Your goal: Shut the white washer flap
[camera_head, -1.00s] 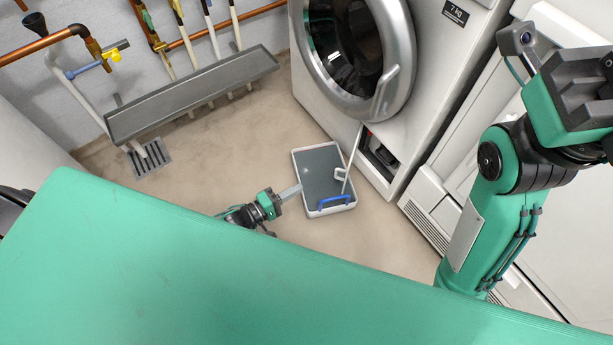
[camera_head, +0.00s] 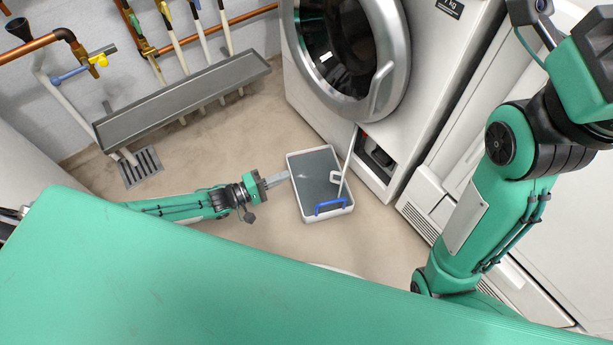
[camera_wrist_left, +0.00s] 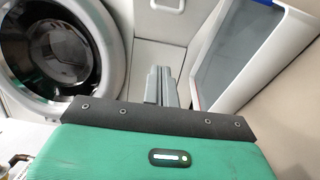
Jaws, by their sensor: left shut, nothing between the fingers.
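The white washer flap (camera_head: 348,162) stands open at the foot of the white washer (camera_head: 437,80), seen nearly edge-on in the head view. Beside it, the low opening (camera_head: 376,155) shows dark parts inside. My left gripper (camera_head: 285,176) is shut and empty at the left edge of the shallow tray, apart from the flap. Its closed fingers show in the left wrist view (camera_wrist_left: 160,88), pointing toward the washer's front. I cannot clearly make out the flap in that view. My right arm shows at the right, but its gripper is out of the picture.
A white-rimmed tray (camera_head: 294,163) with a grey inside and a blue handle (camera_head: 331,206) lies on the floor before the flap. The washer's round door (camera_head: 398,62) is above. A grey trough (camera_head: 180,103) and floor drain (camera_head: 141,168) are left.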

